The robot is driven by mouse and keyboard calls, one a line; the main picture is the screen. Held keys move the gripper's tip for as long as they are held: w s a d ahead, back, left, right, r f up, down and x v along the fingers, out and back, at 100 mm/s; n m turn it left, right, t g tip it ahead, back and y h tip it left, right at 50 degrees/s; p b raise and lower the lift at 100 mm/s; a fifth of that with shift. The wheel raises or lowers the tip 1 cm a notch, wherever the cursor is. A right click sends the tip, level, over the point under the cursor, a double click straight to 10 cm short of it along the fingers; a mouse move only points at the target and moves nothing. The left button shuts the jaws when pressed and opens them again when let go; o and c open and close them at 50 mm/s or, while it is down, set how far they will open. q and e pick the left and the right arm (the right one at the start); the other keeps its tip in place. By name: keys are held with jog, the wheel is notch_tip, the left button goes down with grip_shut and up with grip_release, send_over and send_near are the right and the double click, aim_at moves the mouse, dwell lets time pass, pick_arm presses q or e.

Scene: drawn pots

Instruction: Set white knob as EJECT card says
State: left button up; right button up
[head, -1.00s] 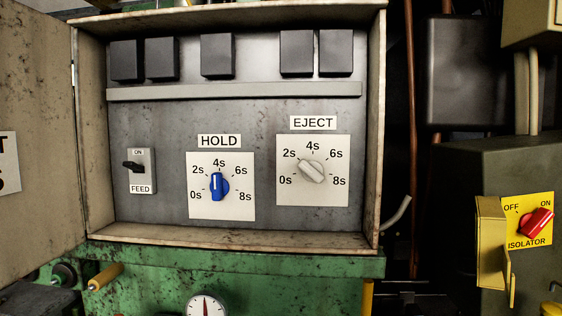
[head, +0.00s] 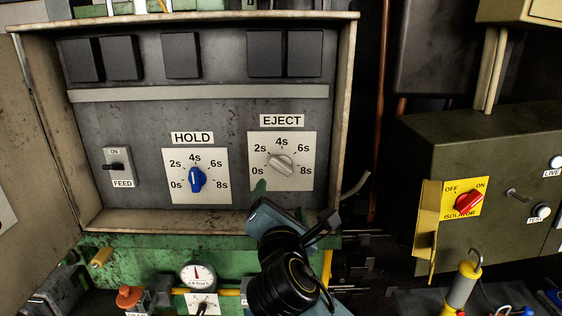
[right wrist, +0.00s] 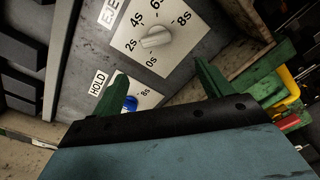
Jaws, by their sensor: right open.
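The white knob (head: 280,164) sits on a white dial plate under the EJECT label (head: 282,121), inside the open cabinet. Its grip lies slanted, roughly along the line between 2s and 8s; I cannot tell which end is the pointer. The knob also shows in the right wrist view (right wrist: 155,37). My right gripper (head: 290,203) is just below and in front of the EJECT dial. In the right wrist view its green fingers (right wrist: 160,86) are apart and empty, not touching the knob. A white card (head: 6,214) on the door is cut off and unreadable. My left gripper is not in view.
A blue HOLD knob (head: 196,179) is close on the left, with the FEED switch (head: 117,167) beyond it. The cabinet's lower lip (head: 150,219) juts out below. A red isolator switch (head: 468,202) with a yellow guard (head: 426,220) stands at the right.

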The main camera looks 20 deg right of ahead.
aim_at(281, 168)
jog(key=x, duration=0.4)
jog(key=p+x, duration=0.1)
jog(key=x, duration=0.3)
jog(key=r+p+x, duration=0.1)
jog(key=x, duration=0.4)
jog(key=shift+d, duration=0.1)
jog(key=c, duration=1)
